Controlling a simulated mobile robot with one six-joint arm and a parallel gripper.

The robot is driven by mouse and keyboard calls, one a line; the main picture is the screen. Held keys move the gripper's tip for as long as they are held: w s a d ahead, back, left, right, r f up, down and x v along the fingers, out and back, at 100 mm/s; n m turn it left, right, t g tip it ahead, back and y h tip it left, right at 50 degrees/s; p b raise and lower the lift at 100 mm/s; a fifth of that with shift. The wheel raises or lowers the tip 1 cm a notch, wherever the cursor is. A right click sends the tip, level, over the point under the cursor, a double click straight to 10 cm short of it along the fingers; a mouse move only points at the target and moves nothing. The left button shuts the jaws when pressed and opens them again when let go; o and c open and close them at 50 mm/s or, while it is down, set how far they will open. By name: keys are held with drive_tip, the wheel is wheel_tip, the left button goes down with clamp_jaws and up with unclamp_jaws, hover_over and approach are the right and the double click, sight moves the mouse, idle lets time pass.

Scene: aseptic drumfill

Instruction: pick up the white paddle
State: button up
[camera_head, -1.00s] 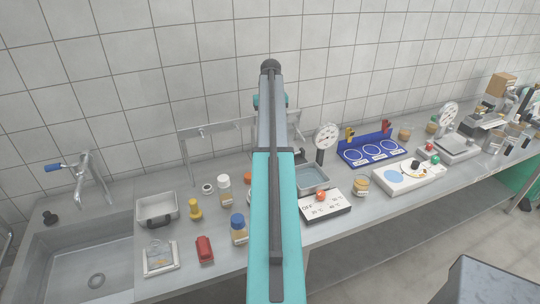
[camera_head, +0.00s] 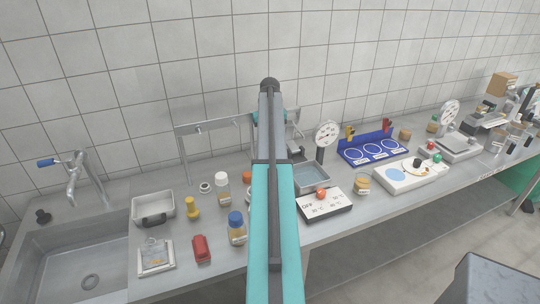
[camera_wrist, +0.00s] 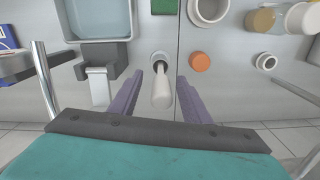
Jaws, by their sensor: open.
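A white, rounded paddle-like piece (camera_wrist: 161,92) shows in the wrist view, with a small dark ring at its far end. I take it for the white paddle. My gripper (camera_wrist: 160,77) is open, with one purple finger on each side of this piece. Gaps show on both sides, and I cannot tell the height of the fingers relative to it. In the head view my own arm covers this spot, so neither the paddle nor the fingertips can be made out there.
A grey-blue water tray (camera_head: 312,179) and a grey clamp-like block (camera_wrist: 98,80) lie close to the left finger in the wrist view. An orange cap (camera_wrist: 200,62) is to the right. A blue-capped bottle (camera_head: 236,228) stands beside my arm.

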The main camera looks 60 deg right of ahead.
drive_tip(key=shift+w+f+b, duration=0.2)
drive_tip(key=shift+f+b, duration=1.3)
drive_tip(key=shift+f, duration=1.1)
clamp_jaws()
drive_tip(key=shift+r, duration=0.15)
drive_tip(key=shift+r+b, duration=1.5)
drive_tip(key=shift+r, duration=3.4)
